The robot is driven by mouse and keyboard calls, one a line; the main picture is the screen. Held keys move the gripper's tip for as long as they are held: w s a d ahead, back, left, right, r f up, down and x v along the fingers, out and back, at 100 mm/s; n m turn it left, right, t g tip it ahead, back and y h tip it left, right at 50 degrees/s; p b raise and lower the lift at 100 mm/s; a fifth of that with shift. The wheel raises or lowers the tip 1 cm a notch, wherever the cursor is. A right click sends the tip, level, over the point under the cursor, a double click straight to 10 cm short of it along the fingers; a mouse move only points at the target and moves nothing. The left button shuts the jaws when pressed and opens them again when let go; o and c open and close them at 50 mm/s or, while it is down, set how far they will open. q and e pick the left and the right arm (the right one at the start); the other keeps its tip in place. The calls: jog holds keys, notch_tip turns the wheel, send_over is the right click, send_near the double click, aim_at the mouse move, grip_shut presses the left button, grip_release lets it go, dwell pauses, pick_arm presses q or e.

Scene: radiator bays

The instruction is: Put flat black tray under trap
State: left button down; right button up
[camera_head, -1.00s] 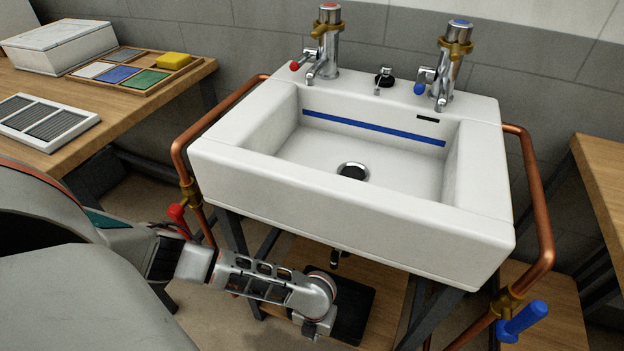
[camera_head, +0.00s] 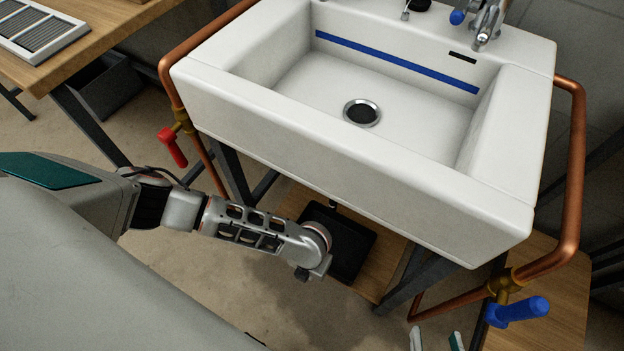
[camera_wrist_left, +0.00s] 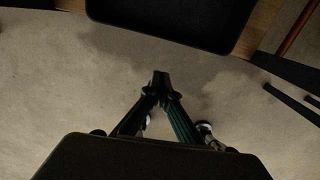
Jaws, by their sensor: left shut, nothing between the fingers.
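The flat black tray (camera_head: 352,250) lies on a low wooden shelf under the white sink (camera_head: 330,165). Its near edge also shows at the top of the left wrist view (camera_wrist_left: 180,25). A small dark piece of the trap (camera_head: 333,204) shows below the sink's front; the rest is hidden. My left wrist covers the tray's left front part in the head view and hides the left gripper there. In the left wrist view my left gripper (camera_wrist_left: 161,84) is shut and empty, over bare floor, apart from the tray. My right gripper's fingertips (camera_head: 436,341) show at the bottom edge, apart and empty.
Copper pipes run down both sides of the sink, with a red valve handle (camera_head: 172,148) at left and a blue one (camera_head: 517,311) at right. Dark stand legs flank the shelf (camera_head: 385,270). A wooden bench (camera_head: 100,50) stands at left. Floor before the shelf is clear.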

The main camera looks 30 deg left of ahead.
pick_arm(q)
notch_tip(320, 180, down, 10)
jog(key=s+b, duration=0.1)
jog(key=b, duration=0.4)
jog(key=w, duration=0.2)
jog(key=w+b, duration=0.1)
jog(key=w, duration=0.2)
jog(key=shift+r, duration=0.2)
pick_arm(e)
jog(key=s+a+m+t+y, duration=0.1)
jog(key=a+m, duration=0.5)
jog(key=shift+s+a, duration=0.2)
jog(key=shift+a, duration=0.2)
